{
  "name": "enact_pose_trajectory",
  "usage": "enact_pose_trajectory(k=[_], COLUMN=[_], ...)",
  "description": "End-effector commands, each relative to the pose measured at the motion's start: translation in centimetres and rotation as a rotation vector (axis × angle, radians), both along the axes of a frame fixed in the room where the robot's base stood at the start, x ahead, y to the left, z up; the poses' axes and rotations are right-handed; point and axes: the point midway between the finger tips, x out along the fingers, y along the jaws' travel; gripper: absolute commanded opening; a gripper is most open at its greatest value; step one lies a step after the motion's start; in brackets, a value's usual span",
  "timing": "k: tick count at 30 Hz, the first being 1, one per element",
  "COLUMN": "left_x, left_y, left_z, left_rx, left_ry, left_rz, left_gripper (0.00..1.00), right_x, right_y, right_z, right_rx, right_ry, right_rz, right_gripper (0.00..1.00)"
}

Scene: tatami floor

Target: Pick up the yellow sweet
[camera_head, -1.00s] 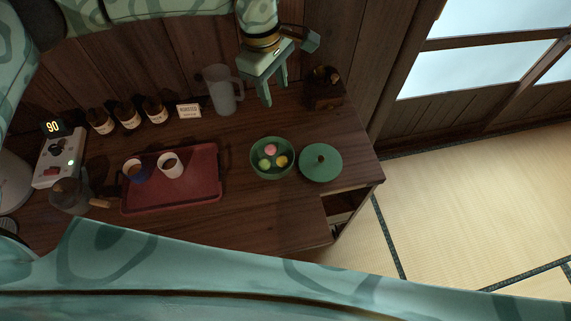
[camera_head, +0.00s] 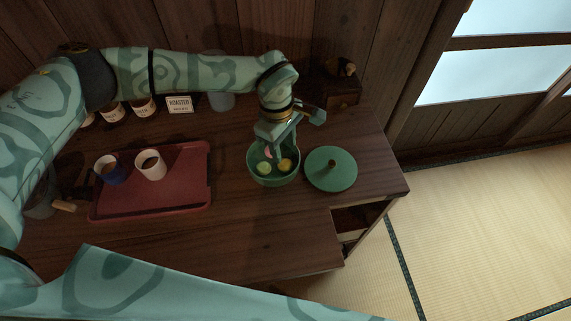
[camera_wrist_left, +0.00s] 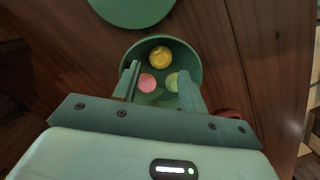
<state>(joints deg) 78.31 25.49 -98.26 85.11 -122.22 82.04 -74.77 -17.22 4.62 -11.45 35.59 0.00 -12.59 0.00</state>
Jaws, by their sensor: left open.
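The yellow sweet (camera_head: 285,164) lies in the green bowl (camera_head: 272,182) with a green sweet (camera_head: 264,168) and a pink sweet, which is partly hidden by my gripper. My left gripper (camera_head: 279,150) is open and empty, pointing down over the back of the bowl. In the left wrist view, the yellow sweet (camera_wrist_left: 160,57) lies just beyond the fingertips, towards the lid. The pink sweet (camera_wrist_left: 147,83) and the green sweet (camera_wrist_left: 172,82) show between the open fingers (camera_wrist_left: 158,80). Whether the fingers touch anything is unclear. My right gripper is not in view.
A green lid (camera_head: 325,178) with a dark knob lies right of the bowl. A red tray (camera_head: 190,198) with two cups stands to the left. Behind are a sign (camera_head: 180,104), a pitcher (camera_head: 222,101) and a wooden box (camera_head: 343,92). The table front is clear.

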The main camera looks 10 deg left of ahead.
Motion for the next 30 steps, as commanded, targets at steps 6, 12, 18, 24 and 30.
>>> enact_pose_trajectory(k=[6,12,18,24,30], left_x=[-0.1,-0.3,-0.2,-0.2,-0.2], left_y=[-0.1,-0.2,-0.3,-0.3,-0.3], left_z=[-1.7,-5.1,-5.6,-5.5,-5.5], left_rx=[-0.001,-0.001,-0.001,-0.001,0.0], left_ry=[0.003,0.003,-0.002,-0.002,-0.001], left_rz=[0.0,0.001,0.0,0.0,0.0], left_gripper=[0.43,0.43,0.43,0.1,0.09], right_x=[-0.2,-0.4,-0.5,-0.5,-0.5], right_y=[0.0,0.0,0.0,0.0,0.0], right_z=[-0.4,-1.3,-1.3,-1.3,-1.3], right_rx=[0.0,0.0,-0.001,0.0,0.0], right_ry=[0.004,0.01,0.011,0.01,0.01], right_rz=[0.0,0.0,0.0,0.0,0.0], right_gripper=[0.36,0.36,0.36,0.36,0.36])
